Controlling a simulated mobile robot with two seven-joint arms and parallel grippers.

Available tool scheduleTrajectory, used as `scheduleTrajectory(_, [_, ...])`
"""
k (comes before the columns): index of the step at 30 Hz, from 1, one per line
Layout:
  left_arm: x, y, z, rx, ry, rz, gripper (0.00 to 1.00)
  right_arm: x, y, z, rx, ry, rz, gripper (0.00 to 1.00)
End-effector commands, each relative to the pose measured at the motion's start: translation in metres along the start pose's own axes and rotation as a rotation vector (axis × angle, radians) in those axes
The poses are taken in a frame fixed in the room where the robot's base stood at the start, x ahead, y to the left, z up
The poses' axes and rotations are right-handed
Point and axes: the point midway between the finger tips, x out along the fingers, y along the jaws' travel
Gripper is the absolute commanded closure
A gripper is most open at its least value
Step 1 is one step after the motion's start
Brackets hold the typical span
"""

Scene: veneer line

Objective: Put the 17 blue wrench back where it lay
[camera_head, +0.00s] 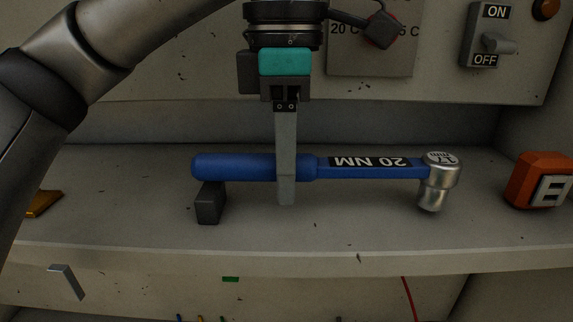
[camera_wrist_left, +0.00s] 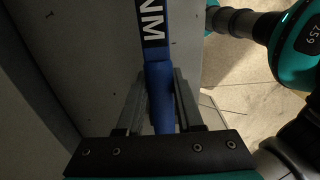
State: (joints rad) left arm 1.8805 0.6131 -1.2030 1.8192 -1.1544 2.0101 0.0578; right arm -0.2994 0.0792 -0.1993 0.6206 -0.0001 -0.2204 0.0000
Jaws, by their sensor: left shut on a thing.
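The blue wrench (camera_head: 250,167) lies level along the shelf in the head view, its handle at the left and its silver socket head (camera_head: 440,170) at the right. A label on it reads "20 NM" upside down, and the head is marked 17 mm. My left gripper (camera_head: 286,195) points down and is shut on the handle, near its right end. The wrist view also shows the wrench (camera_wrist_left: 158,85) between the fingers of the left gripper (camera_wrist_left: 160,95). A dark block (camera_head: 208,204) is under the handle's left end; I cannot tell whether they touch. My right gripper is not in view.
The grey shelf (camera_head: 340,228) has a front edge below the wrench. An orange device (camera_head: 538,181) stands at the right and a yellow-orange piece (camera_head: 42,203) at the left. Behind is a panel with an ON/OFF switch (camera_head: 492,42) and a dial (camera_head: 381,29).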

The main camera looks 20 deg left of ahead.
Motion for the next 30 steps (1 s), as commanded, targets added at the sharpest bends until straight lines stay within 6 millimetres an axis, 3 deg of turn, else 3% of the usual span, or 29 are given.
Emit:
scheduleTrajectory(29, [0.011, 0.0, 0.0, -0.002, -0.002, 0.001, 1.0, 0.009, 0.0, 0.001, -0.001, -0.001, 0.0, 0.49])
scheduleTrajectory(30, [0.011, 0.0, 0.0, -0.002, -0.002, 0.001, 0.62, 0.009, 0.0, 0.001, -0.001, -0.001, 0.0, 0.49])
